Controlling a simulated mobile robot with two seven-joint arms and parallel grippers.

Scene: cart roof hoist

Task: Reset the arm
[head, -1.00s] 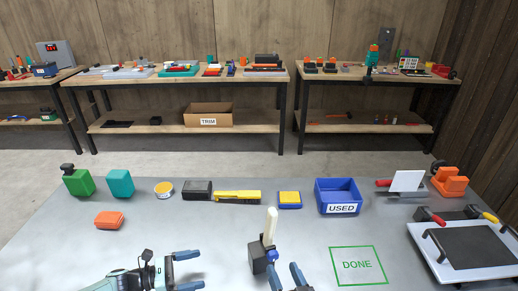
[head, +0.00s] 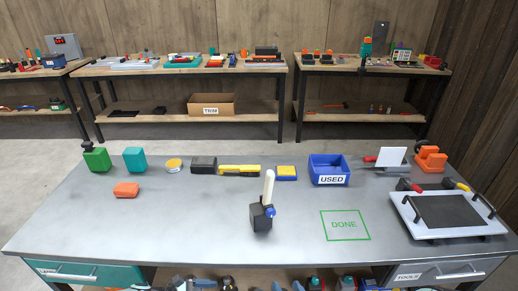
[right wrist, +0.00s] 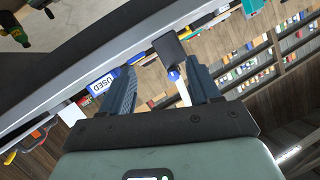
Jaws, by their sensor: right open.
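My right gripper (head: 287,287) shows at the bottom edge of the head view, short of the table. A black block (head: 261,218) with an upright white stick (head: 268,188) and a blue knob (head: 271,212) stands on the grey table (head: 170,225), apart from both grippers. A green DONE outline (head: 345,225) lies to its right.
A blue USED bin (head: 330,172), a yellow tool (head: 238,170) and several small items line the table's back. An orange block (head: 126,190) lies left. A white tray (head: 448,215) sits right. The table's front left is clear; drawers (head: 90,274) are below the front edge.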

